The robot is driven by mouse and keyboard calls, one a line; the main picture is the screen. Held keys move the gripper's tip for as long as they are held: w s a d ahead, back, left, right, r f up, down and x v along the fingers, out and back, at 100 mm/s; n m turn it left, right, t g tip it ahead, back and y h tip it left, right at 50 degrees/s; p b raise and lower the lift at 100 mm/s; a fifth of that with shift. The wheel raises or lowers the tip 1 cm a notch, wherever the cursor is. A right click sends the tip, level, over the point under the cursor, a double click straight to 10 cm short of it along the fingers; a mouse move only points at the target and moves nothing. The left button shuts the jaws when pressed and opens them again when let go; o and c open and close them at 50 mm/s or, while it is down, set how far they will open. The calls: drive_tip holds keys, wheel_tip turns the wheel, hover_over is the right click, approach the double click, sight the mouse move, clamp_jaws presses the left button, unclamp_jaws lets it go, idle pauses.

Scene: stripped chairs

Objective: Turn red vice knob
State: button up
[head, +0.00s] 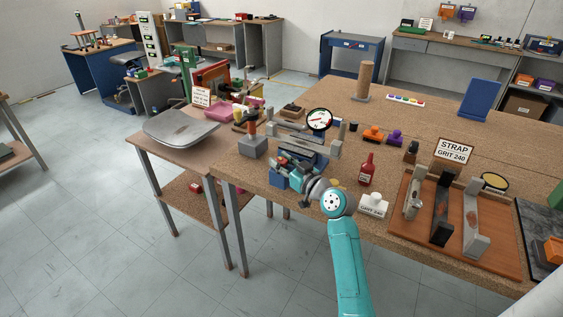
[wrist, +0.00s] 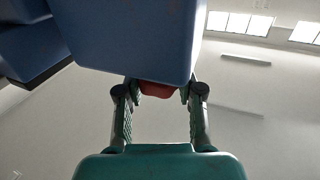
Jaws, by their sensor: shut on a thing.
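The blue vice (head: 279,179) is mounted at the near edge of the workbench, and its blue body also fills the top of the wrist view (wrist: 130,35). The red knob (wrist: 158,90) shows just under that body in the wrist view, partly covered by it. My gripper (wrist: 160,95) has one finger on each side of the knob and is shut on it. In the head view my gripper (head: 300,188) is at the front of the vice, and the knob is hidden there.
A dial gauge (head: 319,120) stands behind the vice. A red bottle (head: 367,169) and a white labelled block (head: 374,205) stand to its right. A wooden strop board (head: 407,225) lies further right. A side table with a grey seat (head: 181,127) is left. Floor in front is clear.

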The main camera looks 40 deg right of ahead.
drive_tip(key=shift+m+h, duration=0.3)
drive_tip(key=shift+h, duration=0.1)
drive_tip(key=shift+a+m+g+h, duration=0.1)
drive_tip(key=shift+m+g+h, duration=0.55)
drive_tip(key=shift+m+h, duration=1.05)
drive_tip(key=shift+m+g+h, duration=0.65)
drive_tip(key=shift+m+h, duration=0.35)
drive_tip(key=shift+h, duration=1.3)
drive_tip(key=m+g+h, duration=0.6)
drive_tip(key=shift+w+g+h, duration=0.15)
drive_tip(key=shift+g+h, duration=0.15)
drive_tip(key=m+g+h, duration=0.1)
drive_tip(key=m+g, duration=0.1)
drive_tip(key=g, duration=0.2)
drive_tip(key=m+g+h, duration=0.1)
drive_tip(key=m+g, duration=0.2)
drive_tip(key=g, duration=0.1)
drive_tip(key=shift+m, duration=0.3)
drive_tip(key=m+g, duration=0.2)
drive_tip(key=g, duration=0.1)
drive_tip(key=m+g+y, duration=0.1)
drive_tip(key=m+g, duration=0.1)
drive_tip(key=g, duration=0.2)
drive_tip(key=shift+g, duration=0.3)
drive_tip(key=shift+f+m+g+y, duration=0.1)
drive_tip(key=shift+m+g+y, duration=0.3)
drive_tip(key=shift+m+g, duration=0.35)
drive_tip(key=shift+f+m+g, duration=0.1)
drive_tip(key=shift+m+g, duration=0.15)
